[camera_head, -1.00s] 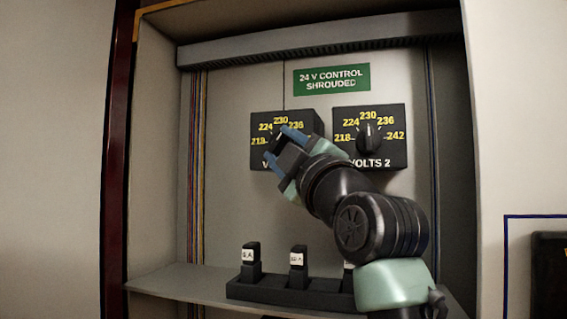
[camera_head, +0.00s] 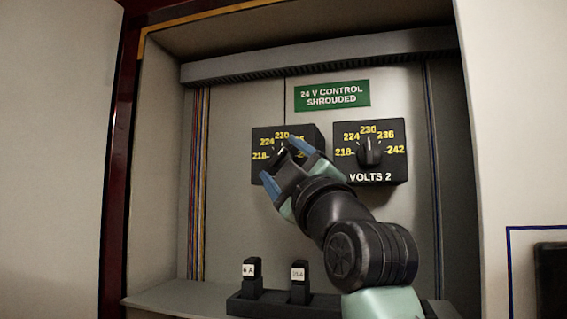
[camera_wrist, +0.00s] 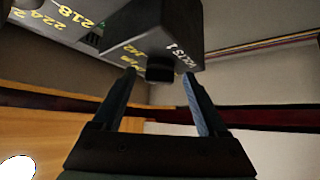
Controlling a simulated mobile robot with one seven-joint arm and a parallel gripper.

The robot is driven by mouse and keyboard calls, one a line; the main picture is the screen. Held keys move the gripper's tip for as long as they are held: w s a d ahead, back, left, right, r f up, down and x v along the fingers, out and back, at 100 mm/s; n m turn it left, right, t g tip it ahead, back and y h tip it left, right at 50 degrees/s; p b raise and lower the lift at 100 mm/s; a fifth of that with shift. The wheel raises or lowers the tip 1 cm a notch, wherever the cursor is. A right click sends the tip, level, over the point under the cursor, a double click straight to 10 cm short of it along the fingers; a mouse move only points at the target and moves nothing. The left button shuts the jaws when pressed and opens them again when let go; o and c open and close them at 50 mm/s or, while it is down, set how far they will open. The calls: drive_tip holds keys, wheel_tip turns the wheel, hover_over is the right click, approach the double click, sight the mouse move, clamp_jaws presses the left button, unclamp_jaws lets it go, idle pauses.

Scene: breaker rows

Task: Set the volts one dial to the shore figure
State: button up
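The Volts 1 dial box (camera_head: 262,137) is a black block with yellow figures on the back panel. My gripper (camera_head: 280,160) is in front of it and hides its label, its higher figures and part of its knob. In the wrist view the Volts 1 box (camera_wrist: 150,30) is ahead, and its dark knob (camera_wrist: 160,71) shows between the tips of my open gripper (camera_wrist: 158,80). Gaps show beside the knob; I cannot tell whether a finger touches it. The knob's setting is unclear. No shore figure is readable in these frames.
The Volts 2 dial (camera_head: 370,177) is just right, its knob pointing near 230. A green sign (camera_head: 332,96) reads 24 V control shrouded. Below, labelled black breakers (camera_head: 299,281) stand in a row on the shelf. Cabinet walls enclose both sides. A dark box (camera_head: 552,280) is at the right edge.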

drive_tip(key=b+v, duration=0.7)
drive_tip(key=v, duration=0.6)
drive_tip(key=shift+r, duration=0.1)
